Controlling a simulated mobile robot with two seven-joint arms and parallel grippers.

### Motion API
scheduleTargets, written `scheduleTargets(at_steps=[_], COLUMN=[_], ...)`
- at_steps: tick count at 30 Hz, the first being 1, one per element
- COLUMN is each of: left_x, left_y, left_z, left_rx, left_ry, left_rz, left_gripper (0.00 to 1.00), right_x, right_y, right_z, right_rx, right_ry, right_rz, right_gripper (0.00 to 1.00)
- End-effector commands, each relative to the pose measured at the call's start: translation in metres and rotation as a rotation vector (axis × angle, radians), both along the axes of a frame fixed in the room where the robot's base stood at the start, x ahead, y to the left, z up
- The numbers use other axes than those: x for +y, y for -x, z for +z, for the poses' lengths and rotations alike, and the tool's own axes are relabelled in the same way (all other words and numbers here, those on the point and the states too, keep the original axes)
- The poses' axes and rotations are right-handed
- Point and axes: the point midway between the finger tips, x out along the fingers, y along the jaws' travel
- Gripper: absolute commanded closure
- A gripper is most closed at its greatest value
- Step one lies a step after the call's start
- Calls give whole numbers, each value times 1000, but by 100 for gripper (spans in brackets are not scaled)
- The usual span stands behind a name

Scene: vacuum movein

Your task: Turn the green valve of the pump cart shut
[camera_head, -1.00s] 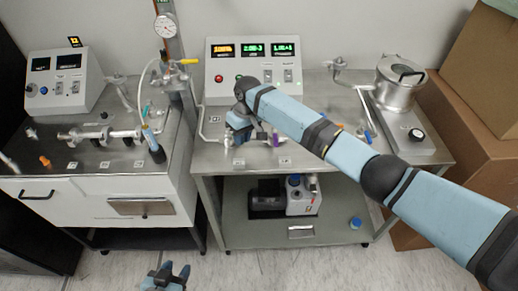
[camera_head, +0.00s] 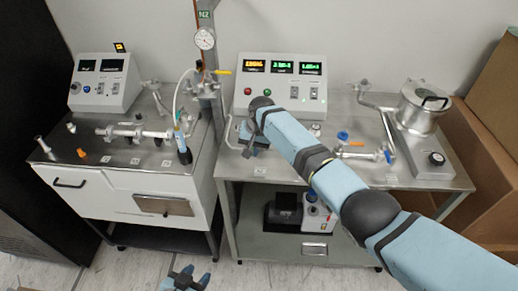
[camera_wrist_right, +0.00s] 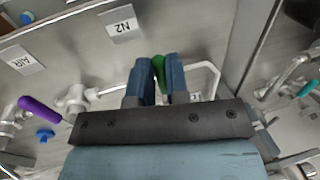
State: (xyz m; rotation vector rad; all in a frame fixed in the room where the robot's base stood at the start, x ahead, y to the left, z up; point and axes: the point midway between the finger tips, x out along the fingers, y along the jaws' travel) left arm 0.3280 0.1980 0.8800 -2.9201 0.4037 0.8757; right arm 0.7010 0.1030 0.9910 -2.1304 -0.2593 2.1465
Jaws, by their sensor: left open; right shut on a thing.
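The green valve's handle (camera_wrist_right: 160,68) shows in the right wrist view between the two fingers of my right gripper (camera_wrist_right: 157,75), which is shut on it. The label N2 (camera_wrist_right: 121,24) lies beside it on the cart's steel top. In the head view the pump cart (camera_head: 228,166) stands in the middle, and my right arm reaches over it from the right. My right gripper (camera_head: 254,134) is partly hidden there by its own wrist, and the green handle is not seen. My left gripper (camera_head: 186,279) is open and empty at the bottom edge, low in front of the carts.
A purple handle (camera_wrist_right: 38,108) sits near the AIR label (camera_wrist_right: 20,62) in the right wrist view. A teal handle (camera_wrist_right: 307,88) is at its right. A display box (camera_head: 280,85) stands behind, a metal chamber (camera_head: 423,104) at right, and another cart (camera_head: 108,200) at left.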

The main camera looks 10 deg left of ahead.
Motion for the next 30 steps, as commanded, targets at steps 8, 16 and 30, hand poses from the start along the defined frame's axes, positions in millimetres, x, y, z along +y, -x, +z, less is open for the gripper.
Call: scheduleTargets(at_steps=[8, 16, 30], left_x=[-3, -3, -1], left_y=[1, 2, 1], left_z=[-1, 0, 2], left_rx=[3, 3, 0], left_ry=[3, 4, 3], left_rz=[-4, -3, -1], left_gripper=[57, 57, 57], right_x=[4, 4, 1], right_y=[-2, -2, -1], right_z=[3, 3, 11], right_rx=[-8, -9, -5], right_ry=[-2, -3, -2], right_rz=[-12, -11, -11], right_gripper=[100, 73, 59])
